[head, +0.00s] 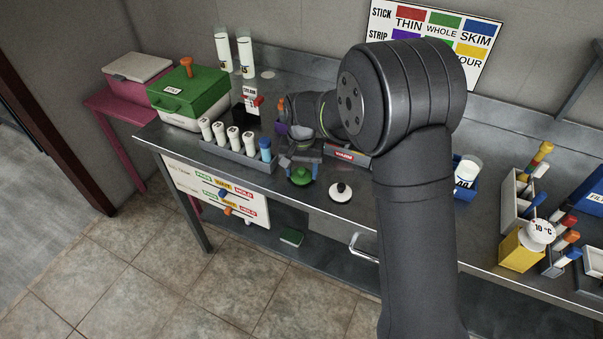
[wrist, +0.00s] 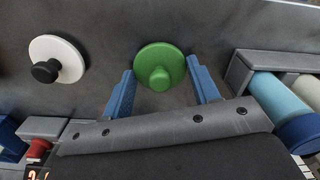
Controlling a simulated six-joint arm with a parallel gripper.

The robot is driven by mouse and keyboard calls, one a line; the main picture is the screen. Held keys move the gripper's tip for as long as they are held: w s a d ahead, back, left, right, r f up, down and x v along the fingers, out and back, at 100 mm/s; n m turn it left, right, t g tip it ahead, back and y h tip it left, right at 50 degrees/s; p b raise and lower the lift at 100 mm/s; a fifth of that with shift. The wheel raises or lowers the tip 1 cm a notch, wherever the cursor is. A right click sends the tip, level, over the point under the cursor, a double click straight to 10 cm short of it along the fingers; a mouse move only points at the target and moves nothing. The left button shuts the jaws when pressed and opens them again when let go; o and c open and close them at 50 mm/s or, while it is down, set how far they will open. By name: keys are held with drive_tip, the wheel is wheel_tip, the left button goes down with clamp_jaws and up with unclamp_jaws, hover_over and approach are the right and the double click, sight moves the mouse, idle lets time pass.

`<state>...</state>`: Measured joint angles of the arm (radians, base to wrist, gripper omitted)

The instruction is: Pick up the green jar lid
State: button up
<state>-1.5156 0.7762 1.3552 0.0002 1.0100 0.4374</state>
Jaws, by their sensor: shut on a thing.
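The green jar lid (head: 299,177) is a round disc with a knob, near the front edge of the metal bench in the head view. In the wrist view the lid (wrist: 160,60) sits between the two blue fingers, its knob facing the camera. My gripper (head: 302,168) is shut on the lid, with a finger at each side of the rim; its fingers also show in the wrist view (wrist: 161,70). I cannot tell whether the lid touches the bench or is slightly above it.
A white lid with a black knob (head: 341,192) lies just right of the green one. A grey rack (head: 238,158) of white tubes and one blue tube stands close on the left. Behind it is a green box (head: 188,92). A blue holder (head: 464,187) with a white cup stands right of my arm.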

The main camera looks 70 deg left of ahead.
sight(302, 169)
wheel_tip(302, 169, up, 4)
drive_tip(key=shift+r, duration=0.1)
drive_tip(key=w+d+r+m, duration=0.1)
drive_tip(key=w+d+r, duration=0.3)
drive_tip(key=w, duration=0.7)
drive_tip(key=w+d+r+m, duration=0.2)
drive_tip(key=w+d+r, duration=0.2)
drive_tip(key=w, duration=0.8)
drive_tip(key=w+d+r+m, duration=0.2)
drive_tip(key=w+d+r, duration=0.2)
drive_tip(key=w, duration=0.8)
drive_tip(key=shift+d+r, duration=0.25)
drive_tip(key=shift+d, duration=0.25)
drive_tip(key=shift+f, duration=0.15)
wheel_tip(302, 169, down, 6)
drive_tip(key=shift+f, duration=0.15)
